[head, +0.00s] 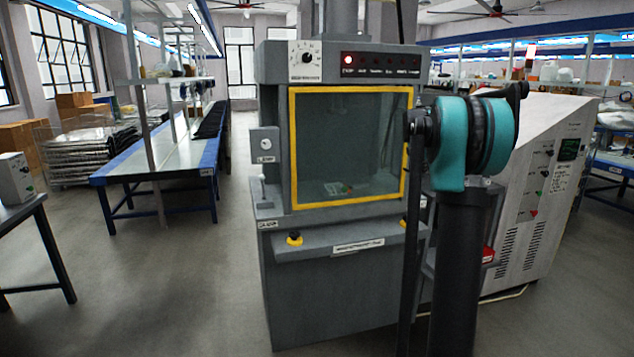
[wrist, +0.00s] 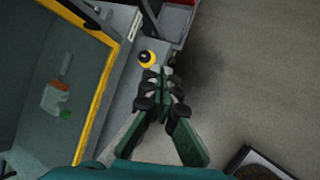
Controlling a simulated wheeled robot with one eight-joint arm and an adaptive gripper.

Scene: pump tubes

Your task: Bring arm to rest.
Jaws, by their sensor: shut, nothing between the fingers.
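My gripper (wrist: 163,80) shows in the wrist view, its two fingers shut together and empty. My gripper does not show clearly there.
The machine has a yellow-framed window (head: 345,140), with small items dimly visible behind it. A white cabinet (head: 545,190) stands at the right. A blue-edged bench (head: 160,165) and a dark table (head: 20,215) are at the left. Open floor lies between.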

